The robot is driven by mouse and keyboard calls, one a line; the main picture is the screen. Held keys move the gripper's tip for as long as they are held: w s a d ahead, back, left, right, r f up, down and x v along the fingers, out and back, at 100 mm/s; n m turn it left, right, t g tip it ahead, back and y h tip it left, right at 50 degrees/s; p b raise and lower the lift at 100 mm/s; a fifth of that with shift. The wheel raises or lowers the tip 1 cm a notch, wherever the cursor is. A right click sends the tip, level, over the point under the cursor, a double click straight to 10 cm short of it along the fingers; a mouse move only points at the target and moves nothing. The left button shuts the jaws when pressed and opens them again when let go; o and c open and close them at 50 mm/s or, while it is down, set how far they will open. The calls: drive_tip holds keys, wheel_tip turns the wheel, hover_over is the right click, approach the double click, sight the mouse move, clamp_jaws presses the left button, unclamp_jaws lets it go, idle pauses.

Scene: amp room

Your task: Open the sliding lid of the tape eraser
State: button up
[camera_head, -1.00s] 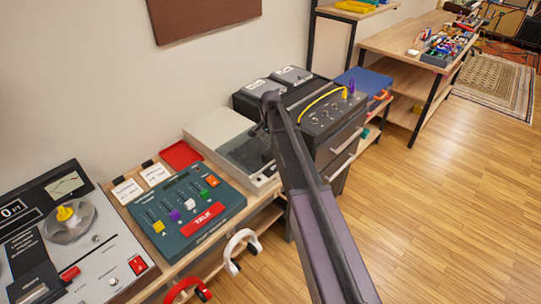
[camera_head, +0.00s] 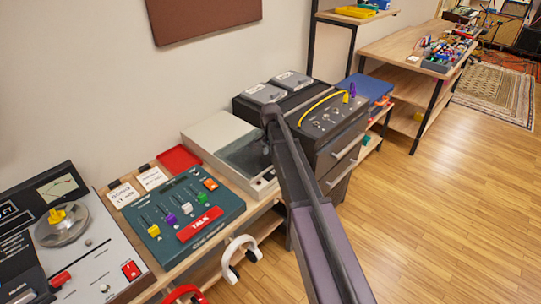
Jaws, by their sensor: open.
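The tape eraser, which I take to be the pale grey box (camera_head: 213,131) with a dark see-through lid (camera_head: 240,150), sits on the wooden bench along the wall. The lid looks closed, but its right part is hidden behind my arm. My gripper (camera_head: 262,152) is a small dark shape at the end of my arm, over the right side of the lid. It is open with nothing seen in it. Its fingers blend with the dark lid, and I cannot tell whether they touch it.
A teal panel with sliders (camera_head: 184,212) and a red tray (camera_head: 179,159) lie left of the eraser. A dark cabinet (camera_head: 330,150) with a yellow cable stands close on the right. The wooden floor (camera_head: 440,210) is clear.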

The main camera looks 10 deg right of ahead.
clamp_jaws()
drive_tip(key=shift+s, duration=0.1)
